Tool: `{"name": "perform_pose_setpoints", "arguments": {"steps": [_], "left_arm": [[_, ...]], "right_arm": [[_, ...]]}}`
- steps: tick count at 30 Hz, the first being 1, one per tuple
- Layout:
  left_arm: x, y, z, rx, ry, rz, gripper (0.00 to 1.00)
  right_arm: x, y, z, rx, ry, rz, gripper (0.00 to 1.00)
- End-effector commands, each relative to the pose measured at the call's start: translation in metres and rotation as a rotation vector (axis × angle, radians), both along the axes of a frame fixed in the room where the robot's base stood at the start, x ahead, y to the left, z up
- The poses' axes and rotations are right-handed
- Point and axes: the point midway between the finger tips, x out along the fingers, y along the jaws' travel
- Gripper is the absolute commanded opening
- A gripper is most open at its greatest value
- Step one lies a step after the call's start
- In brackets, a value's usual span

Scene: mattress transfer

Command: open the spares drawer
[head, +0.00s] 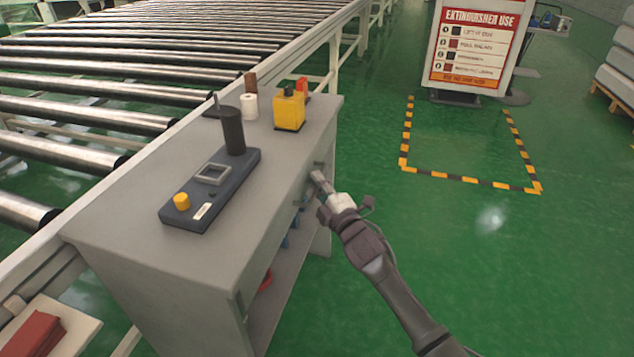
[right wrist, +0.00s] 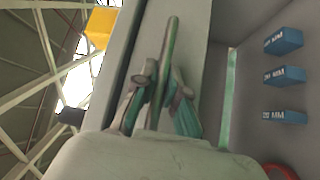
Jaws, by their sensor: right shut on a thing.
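My right gripper (head: 320,184) is at the right-hand side of the grey cabinet (head: 180,265), near its far end. In the right wrist view its fingers (right wrist: 157,105) are shut around a thin bar handle (right wrist: 172,45), one finger on each side. The handle stands on a grey drawer front (right wrist: 193,38). In the head view my gripper and arm hide most of this front, and I cannot tell whether the drawer stands out from the cabinet. My left gripper is out of view.
On the cabinet top are a dark control box (head: 226,185), a yellow block (head: 289,111) and a white roll (head: 249,106). Blue blocks (right wrist: 284,75) sit in the open space beside the drawer front. A roller conveyor (head: 150,75) runs behind.

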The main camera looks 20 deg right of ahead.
Motion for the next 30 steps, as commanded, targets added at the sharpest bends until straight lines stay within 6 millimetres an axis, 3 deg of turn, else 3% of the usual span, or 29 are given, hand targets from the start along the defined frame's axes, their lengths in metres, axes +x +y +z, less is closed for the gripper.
{"name": "perform_pose_setpoints", "arguments": {"steps": [8, 10, 18, 24, 30], "left_arm": [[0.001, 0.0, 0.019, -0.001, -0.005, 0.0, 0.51], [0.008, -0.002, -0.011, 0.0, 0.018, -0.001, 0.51], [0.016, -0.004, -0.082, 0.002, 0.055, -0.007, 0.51], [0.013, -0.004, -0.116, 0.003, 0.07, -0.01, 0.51], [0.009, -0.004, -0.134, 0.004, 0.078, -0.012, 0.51]], "right_arm": [[-0.02, -0.029, 0.001, -0.004, 0.005, -0.001, 0.0], [-0.028, -0.04, 0.001, -0.004, 0.006, -0.002, 0.0], [-0.064, -0.093, 0.001, -0.004, 0.007, 0.0, 0.0], [-0.088, -0.129, -0.001, -0.003, 0.006, 0.001, 0.0], [-0.104, -0.153, -0.001, -0.002, 0.006, 0.0, 0.0]]}}
